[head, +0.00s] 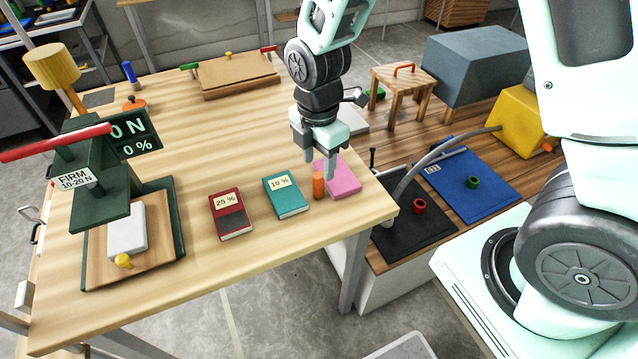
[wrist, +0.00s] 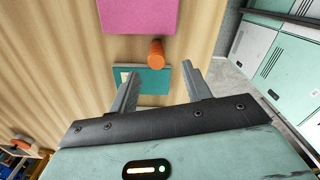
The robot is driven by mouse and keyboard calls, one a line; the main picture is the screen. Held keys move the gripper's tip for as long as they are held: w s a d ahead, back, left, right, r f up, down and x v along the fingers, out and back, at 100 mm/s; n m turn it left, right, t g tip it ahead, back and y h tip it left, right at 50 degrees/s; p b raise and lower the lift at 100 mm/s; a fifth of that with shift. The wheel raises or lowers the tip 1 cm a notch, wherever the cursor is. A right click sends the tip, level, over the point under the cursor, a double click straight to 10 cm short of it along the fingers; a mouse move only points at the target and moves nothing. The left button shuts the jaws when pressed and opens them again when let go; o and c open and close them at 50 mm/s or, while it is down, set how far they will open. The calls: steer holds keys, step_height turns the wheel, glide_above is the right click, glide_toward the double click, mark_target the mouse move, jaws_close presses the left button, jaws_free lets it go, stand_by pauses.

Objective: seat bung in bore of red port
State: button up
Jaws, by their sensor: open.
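The bung appears to be the orange cylinder (head: 319,186), standing upright on the wooden table near its right front corner. It also shows in the wrist view (wrist: 156,50), just beyond the fingertips and roughly centred between them. My gripper (head: 319,170) is open and empty, pointing down close above the orange cylinder. Its two fingers also show in the wrist view (wrist: 160,72). The red port (head: 418,206) is a small red ring on a black mat (head: 398,237), right of and lower than the table. Its bore faces up and looks empty, though small in view.
A pink block (head: 343,180) lies beside the orange cylinder. A teal book (head: 286,195) and a red book (head: 230,214) lie to its left. A green port (head: 473,182) sits on a blue mat (head: 450,195). A grey hose (head: 430,160) arches beside the black mat.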

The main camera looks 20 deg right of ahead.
mark_target(318, 175)
steer(key=shift+w+d+f+p, duration=0.1)
steer(key=shift+f+p, duration=0.1)
steer(key=shift+f, duration=1.55)
steer(key=shift+w+f+p, duration=0.1)
steer(key=shift+f+p, duration=0.1)
steer(key=shift+f, duration=1.5)
jaws_close()
